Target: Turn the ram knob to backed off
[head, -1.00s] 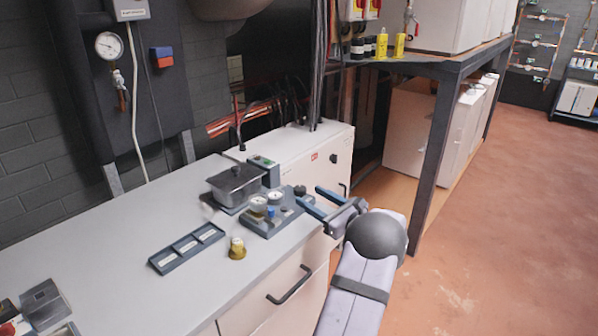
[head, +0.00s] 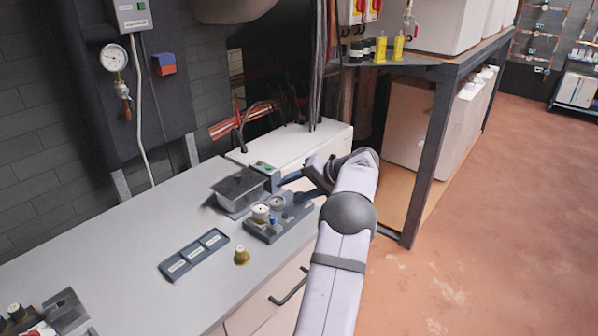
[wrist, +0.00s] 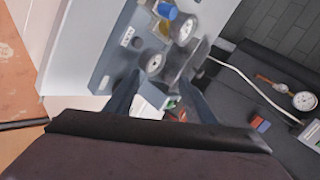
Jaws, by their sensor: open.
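A blue-grey fixture (head: 265,233) stands on the bench with round pale-topped parts and a small blue part (head: 272,219) on it. I cannot read which part is the ram knob; a dark round knob at its right end was visible earlier and is now hidden by my gripper. My gripper (head: 287,187) is open above the right end of the fixture, with nothing between its fingers. In the wrist view, the fixture (wrist: 108,62) lies ahead of the open fingers, with a round dial-like part (wrist: 154,65) near the fingertips and the blue part (wrist: 168,10) farther off.
A labelled three-slot tray (head: 195,254) and a small brass-coloured part (head: 241,256) lie on the bench (head: 130,240). A dark-framed shelf (head: 425,150) stands to the right.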

